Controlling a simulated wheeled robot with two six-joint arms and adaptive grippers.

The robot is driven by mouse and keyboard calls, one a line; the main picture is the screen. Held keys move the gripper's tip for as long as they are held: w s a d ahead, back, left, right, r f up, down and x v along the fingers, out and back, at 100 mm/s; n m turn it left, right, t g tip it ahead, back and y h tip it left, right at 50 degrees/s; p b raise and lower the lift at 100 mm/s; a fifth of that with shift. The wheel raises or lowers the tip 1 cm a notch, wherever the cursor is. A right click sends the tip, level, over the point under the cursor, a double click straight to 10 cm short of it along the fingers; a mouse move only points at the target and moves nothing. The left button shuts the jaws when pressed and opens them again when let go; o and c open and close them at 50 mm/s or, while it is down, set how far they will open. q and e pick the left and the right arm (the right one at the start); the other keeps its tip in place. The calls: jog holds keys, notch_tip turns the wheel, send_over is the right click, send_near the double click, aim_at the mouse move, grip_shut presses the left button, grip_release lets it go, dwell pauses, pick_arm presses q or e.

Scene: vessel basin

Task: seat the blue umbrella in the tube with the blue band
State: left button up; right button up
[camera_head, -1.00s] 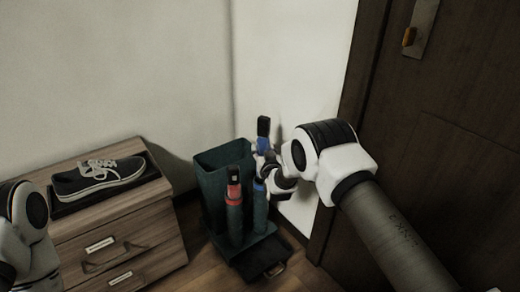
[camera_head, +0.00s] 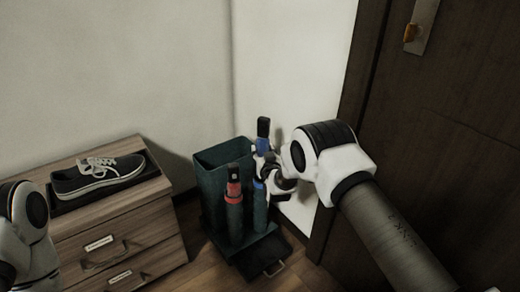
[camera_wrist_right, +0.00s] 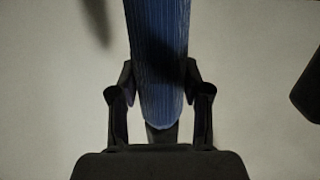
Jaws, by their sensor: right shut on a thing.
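The blue umbrella (camera_head: 263,145) has a dark handle and stands roughly upright above the right side of the stand. My right gripper (camera_head: 266,160) is shut on it. In the right wrist view, the pleated blue umbrella (camera_wrist_right: 158,50) lies between the two fingers (camera_wrist_right: 161,75). The tube with the blue band (camera_head: 259,205) is the right one of the two front tubes, just below the gripper. The umbrella's lower end is hidden in the head view, so I cannot tell whether it is in the tube. My left gripper is out of view.
The other front tube has a red band (camera_head: 233,197) and holds a dark-handled umbrella (camera_head: 233,176). A teal bin (camera_head: 213,170) stands behind the tubes. A dark tray (camera_head: 266,262) lies in front. A wooden cabinet (camera_head: 125,227) bears a shoe (camera_head: 98,177). Wall and door (camera_head: 460,130) bound the right.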

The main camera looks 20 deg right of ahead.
jog(key=shift+f+b, duration=4.15)
jog(key=shift+f, duration=1.65)
jog(key=o, duration=1.5)
jog(key=shift+c, duration=0.2)
jog(key=shift+s, duration=0.15)
jog(key=s+a+r, duration=0.1)
jog(key=s, duration=1)
jog(key=shift+s+a, duration=0.2)
jog(key=shift+s, duration=0.1)
